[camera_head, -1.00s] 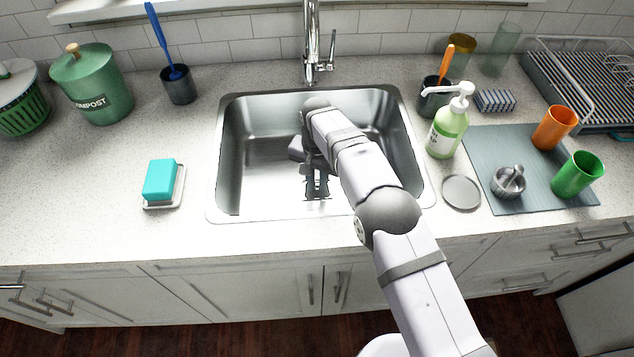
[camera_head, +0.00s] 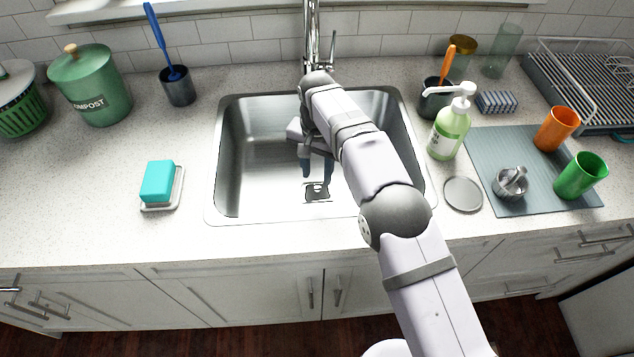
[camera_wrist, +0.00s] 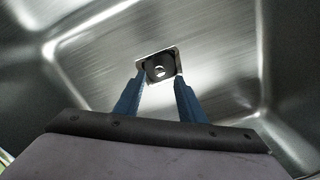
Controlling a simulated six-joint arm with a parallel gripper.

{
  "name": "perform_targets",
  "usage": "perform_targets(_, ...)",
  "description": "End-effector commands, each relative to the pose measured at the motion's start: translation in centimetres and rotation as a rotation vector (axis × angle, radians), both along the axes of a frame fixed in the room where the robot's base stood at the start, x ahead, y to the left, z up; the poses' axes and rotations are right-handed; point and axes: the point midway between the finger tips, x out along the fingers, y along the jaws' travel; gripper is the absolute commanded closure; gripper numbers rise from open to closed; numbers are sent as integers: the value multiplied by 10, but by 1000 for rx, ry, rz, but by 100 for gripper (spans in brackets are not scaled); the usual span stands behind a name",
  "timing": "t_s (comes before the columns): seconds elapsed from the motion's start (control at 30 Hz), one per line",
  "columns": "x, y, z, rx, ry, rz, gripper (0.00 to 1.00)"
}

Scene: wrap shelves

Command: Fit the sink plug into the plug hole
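The sink plug (camera_head: 317,193) is a dark round piece with a small bright ring or knob on top. It lies at the square pale plug-hole fitting (camera_wrist: 139,63) on the sink floor and covers the hole. In the wrist view the plug (camera_wrist: 152,74) sits within the fitting; I cannot tell whether it is fully seated. My gripper (camera_head: 317,172) is above and behind the plug, apart from it. In the wrist view its two blue fingers (camera_wrist: 160,80) are spread with nothing held between them.
The steel sink (camera_head: 232,160) surrounds my gripper, with the tap (camera_head: 312,45) behind it. A soap dish (camera_head: 162,206) stands left on the counter. A pump bottle (camera_head: 449,133), a grey disc (camera_head: 462,195) and a mat (camera_head: 486,150) are on the right.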

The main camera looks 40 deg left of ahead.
Motion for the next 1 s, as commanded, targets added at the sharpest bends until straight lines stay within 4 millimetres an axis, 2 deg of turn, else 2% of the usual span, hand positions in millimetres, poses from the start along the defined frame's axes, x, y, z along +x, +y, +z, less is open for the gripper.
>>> perform_targets(0.2,0,0,37,2,-1,0,64)
perform_targets(0.4,0,0,55,0,0,0,64)
perform_targets(1.0,1,-1,60,-1,2,1,64)
